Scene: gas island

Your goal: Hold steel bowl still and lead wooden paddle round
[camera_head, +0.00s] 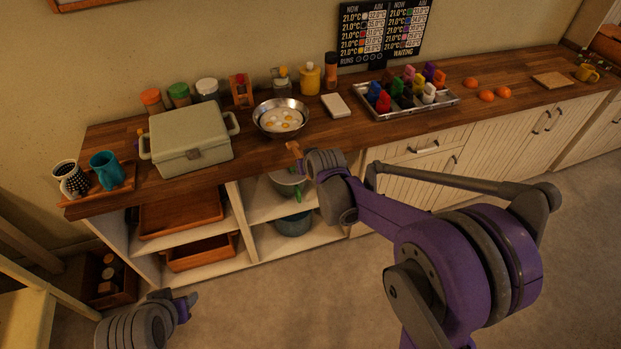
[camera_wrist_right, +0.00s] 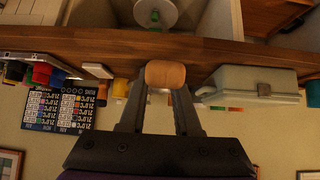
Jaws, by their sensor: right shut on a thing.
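The steel bowl (camera_head: 282,118) stands upright on the wooden counter, with several white and yellow egg-like pieces inside. My right gripper (camera_head: 304,160) is in front of the bowl, near the counter's front edge, and apart from it. It is shut on a brown wooden piece, which looks like the wooden paddle (camera_head: 294,149); its rounded end shows between the fingers in the right wrist view (camera_wrist_right: 165,74). The rest of the paddle is hidden. The bowl is not visible in the right wrist view. My left gripper (camera_head: 190,302) is low at the left, far from the bowl; its jaws are unclear.
A pale green case (camera_head: 190,140) stands left of the bowl, with jars (camera_head: 207,89) behind. A white block (camera_head: 336,106) and a metal tray (camera_head: 440,105) of coloured pieces are to the right. Below is an open shelf (camera_head: 262,217) with pots.

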